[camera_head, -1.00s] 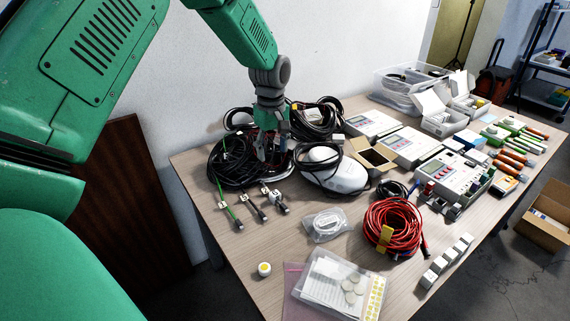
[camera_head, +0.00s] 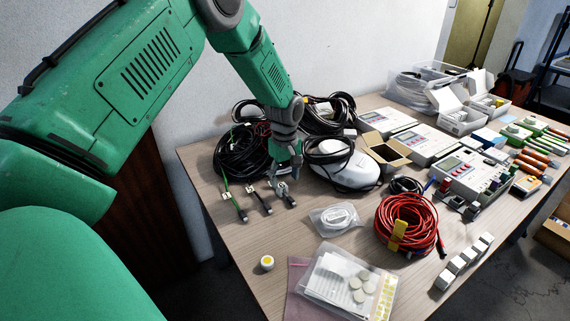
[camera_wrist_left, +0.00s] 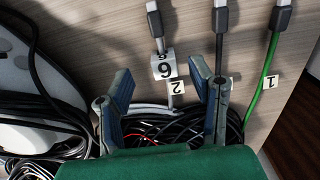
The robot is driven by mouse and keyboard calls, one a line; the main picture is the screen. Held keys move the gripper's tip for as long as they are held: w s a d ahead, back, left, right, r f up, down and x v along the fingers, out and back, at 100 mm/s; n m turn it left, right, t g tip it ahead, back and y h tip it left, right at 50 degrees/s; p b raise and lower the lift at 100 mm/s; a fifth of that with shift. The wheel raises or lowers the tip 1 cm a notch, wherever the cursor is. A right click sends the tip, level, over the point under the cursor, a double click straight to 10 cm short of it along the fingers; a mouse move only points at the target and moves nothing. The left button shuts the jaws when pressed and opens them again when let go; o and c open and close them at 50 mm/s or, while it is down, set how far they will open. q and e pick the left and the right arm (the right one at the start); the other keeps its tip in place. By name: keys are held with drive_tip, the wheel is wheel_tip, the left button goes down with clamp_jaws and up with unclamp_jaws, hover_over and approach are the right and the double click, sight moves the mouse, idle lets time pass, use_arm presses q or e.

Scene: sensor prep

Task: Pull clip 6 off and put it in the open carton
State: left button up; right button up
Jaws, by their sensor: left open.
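Clip 6 is a white tag marked 6 (camera_wrist_left: 164,66) on a cable with a grey plug (camera_wrist_left: 154,22). A white tag marked 2 (camera_wrist_left: 177,87) shows just beside it. In the wrist view my left gripper (camera_wrist_left: 160,76) is open, with clip 6 between its two blue fingertips; I see no grip on it. In the head view my left gripper (camera_head: 284,174) is low over the rightmost tagged cable end (camera_head: 290,201) and partly hides it. A small brown open carton (camera_head: 384,151) stands to the right, behind the white mouse-shaped device. My right gripper is not in view.
Coiled black cables (camera_head: 240,153) lie behind the tagged ends. The white rounded device (camera_head: 351,170) is close on the gripper's right. A green cable with tag 1 (camera_wrist_left: 270,80) lies to one side. Bare table (camera_head: 235,232) lies in front, with a bagged item (camera_head: 335,218) nearby.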

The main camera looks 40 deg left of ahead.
sight(283, 186)
use_arm(q)
drive_tip(key=f, duration=0.2)
drive_tip(key=a+f, duration=0.1)
drive_tip(key=f, duration=0.2)
drive_tip(key=shift+a+f, duration=0.1)
drive_tip(key=shift+a, duration=0.05)
drive_tip(key=shift+d, duration=0.4)
clamp_jaws()
drive_tip(key=shift+a, duration=0.15)
